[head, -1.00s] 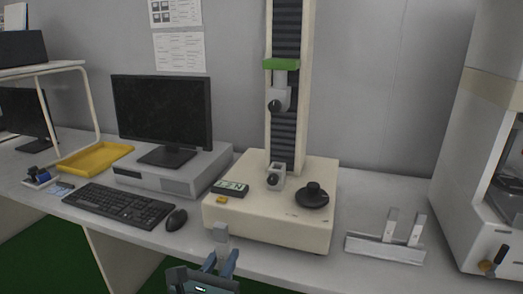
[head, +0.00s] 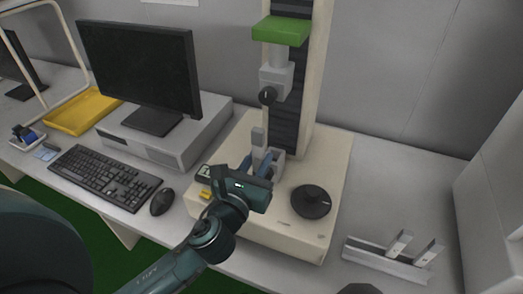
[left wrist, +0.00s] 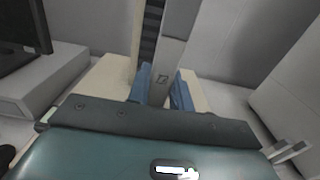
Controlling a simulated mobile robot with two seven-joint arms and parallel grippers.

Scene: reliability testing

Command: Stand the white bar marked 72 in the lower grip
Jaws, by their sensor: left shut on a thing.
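My left gripper (head: 260,166) is shut on a pale bar (head: 258,137), which stands upright between its blue fingers. In the left wrist view the bar (left wrist: 173,45) rises from between the fingers (left wrist: 164,92); a small dark mark shows on it, too small to read. The lower grip (head: 277,158), a grey block on the machine's base, is just behind and beside the fingers, partly hidden by them. I cannot tell whether the bar's lower end is inside it. The upper grip (head: 277,80) with its dark knob hangs above, clear of the bar.
The testing machine's cream base (head: 235,240) carries a black round knob (head: 310,201) right of my gripper. A rack (head: 372,257) with two pale bars lies at right. The monitor (head: 140,65), keyboard (head: 104,176) and mouse (head: 163,200) are at left.

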